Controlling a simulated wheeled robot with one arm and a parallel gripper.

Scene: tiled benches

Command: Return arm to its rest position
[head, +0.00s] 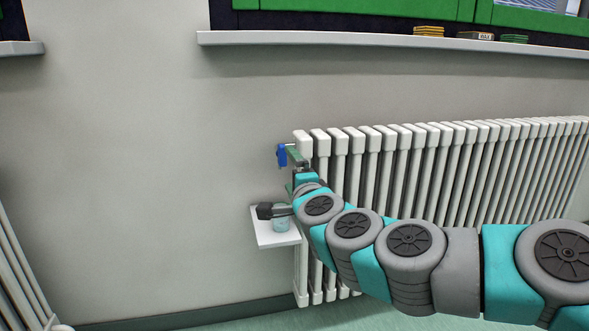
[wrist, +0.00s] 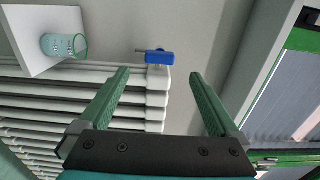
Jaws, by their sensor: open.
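My arm reaches from the right across the front of the white radiator (head: 400,150) in the head view. My gripper (head: 292,170) is at the radiator's left end, partly hidden by my own wrist. In the wrist view my gripper (wrist: 160,76) has its two green fingers spread wide with nothing between them. A blue valve knob (head: 282,155) is at the radiator's upper left corner, close to the fingers in the head view. In the wrist view the blue knob (wrist: 160,58) shows beyond the fingertips, in line with the gap.
A small white wall shelf (head: 262,239) below my wrist holds a pale green cup (head: 280,226); the cup (wrist: 64,46) also shows in the wrist view. A window sill (head: 330,40) with several small items runs above the radiator. The wall to the left is bare.

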